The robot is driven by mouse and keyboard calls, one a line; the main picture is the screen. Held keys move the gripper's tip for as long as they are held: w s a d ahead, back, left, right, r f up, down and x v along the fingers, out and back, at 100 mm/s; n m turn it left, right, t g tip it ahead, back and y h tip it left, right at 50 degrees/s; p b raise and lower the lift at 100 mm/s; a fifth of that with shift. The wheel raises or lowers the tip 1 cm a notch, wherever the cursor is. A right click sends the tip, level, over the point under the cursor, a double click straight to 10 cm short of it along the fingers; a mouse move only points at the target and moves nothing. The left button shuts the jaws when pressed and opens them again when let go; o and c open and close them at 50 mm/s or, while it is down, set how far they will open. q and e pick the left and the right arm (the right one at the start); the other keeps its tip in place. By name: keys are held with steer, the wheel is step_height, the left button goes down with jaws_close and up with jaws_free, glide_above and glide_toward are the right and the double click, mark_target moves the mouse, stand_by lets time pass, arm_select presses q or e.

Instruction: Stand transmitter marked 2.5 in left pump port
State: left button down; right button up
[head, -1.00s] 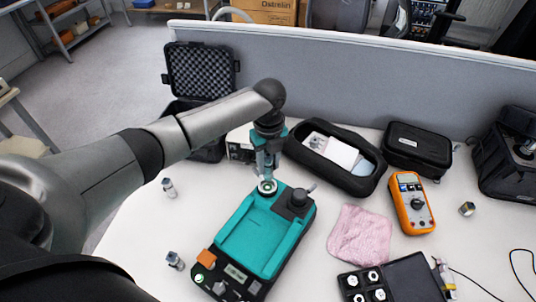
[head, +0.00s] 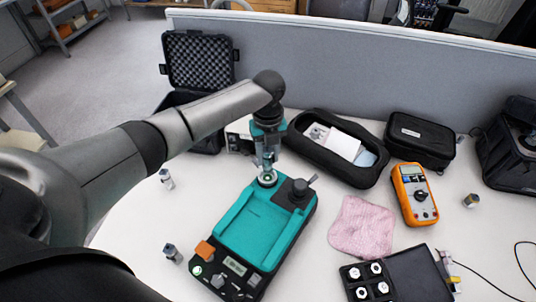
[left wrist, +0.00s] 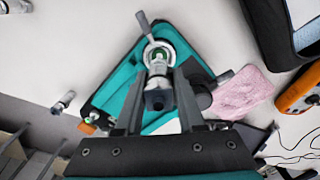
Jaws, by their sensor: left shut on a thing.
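The teal and black pump unit (head: 252,224) stands on the white table. Its left port (head: 267,180), a pale ring with a green centre, is at the far end; it also shows in the left wrist view (left wrist: 150,49). My left gripper (head: 268,160) is directly above this port, pointing down. It is shut on a small metal transmitter (left wrist: 157,82), which looks upright, its lower end at the ring. I cannot tell whether it is seated, and its marking is not readable. My right gripper is out of view.
A black knob (head: 299,188) stands beside the port. Behind are an open black case (head: 200,62) and a soft pouch (head: 372,181). A pink cloth (head: 362,227), an orange multimeter (head: 414,194) and a black tray (head: 352,271) lie right. The table left of the pump is mostly clear.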

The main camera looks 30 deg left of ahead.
mark_target(268, 165)
arm_select(q)
step_height(268, 165, down, 2)
steer(key=shift+b, duration=0.9)
steer(key=shift+f+b, duration=0.3)
steer(key=shift+f, duration=0.5)
steer(key=shift+f, duration=0.25)
steer(key=shift+c, duration=2.2)
jaws_free()
step_height(268, 165, up, 15)
steer(key=shift+r+p, duration=0.15)
steer(key=shift+p, duration=0.95)
